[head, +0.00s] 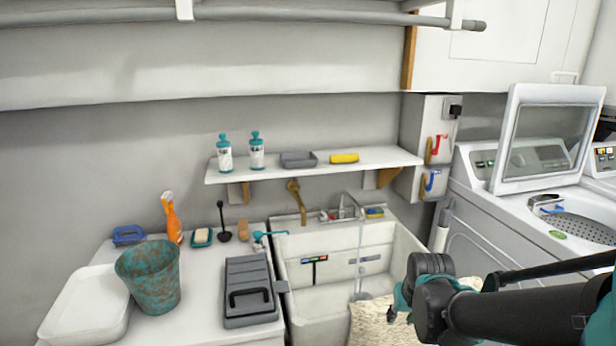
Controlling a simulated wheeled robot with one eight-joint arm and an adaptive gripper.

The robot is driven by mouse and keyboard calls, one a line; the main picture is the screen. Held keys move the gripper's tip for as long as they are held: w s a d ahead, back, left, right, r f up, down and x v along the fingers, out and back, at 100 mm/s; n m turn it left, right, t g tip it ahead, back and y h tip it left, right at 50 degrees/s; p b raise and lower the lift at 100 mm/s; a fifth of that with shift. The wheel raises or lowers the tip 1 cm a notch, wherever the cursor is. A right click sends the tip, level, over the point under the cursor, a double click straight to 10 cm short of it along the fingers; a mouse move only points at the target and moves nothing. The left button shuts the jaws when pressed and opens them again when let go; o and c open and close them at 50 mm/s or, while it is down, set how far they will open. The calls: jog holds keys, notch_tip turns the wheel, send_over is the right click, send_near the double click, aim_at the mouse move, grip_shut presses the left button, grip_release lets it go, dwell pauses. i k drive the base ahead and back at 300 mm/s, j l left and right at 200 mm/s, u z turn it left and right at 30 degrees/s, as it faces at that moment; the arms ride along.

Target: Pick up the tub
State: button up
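Which thing is the tub is not certain. A white, shallow, rounded tub (85,312) lies on the counter at the lower left. A teal and rust-brown bucket (150,282) stands at its right edge and hides part of it. A small grey open tray (298,160) sits on the wall shelf. My gripper (392,313) is at the lower right, in front of the sink and well apart from all of these. It is mostly hidden by my dark arm, and its fingers are too small to read.
A grey toolbox (249,291) lies between the bucket and the white sink (335,265). An orange spray bottle (171,218), a blue brush (128,235) and a soap dish (201,237) stand behind the bucket. The wall shelf (315,166) overhangs the sink. An open washer (540,190) stands right.

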aim_at(149, 271)
jog(key=u, duration=1.65)
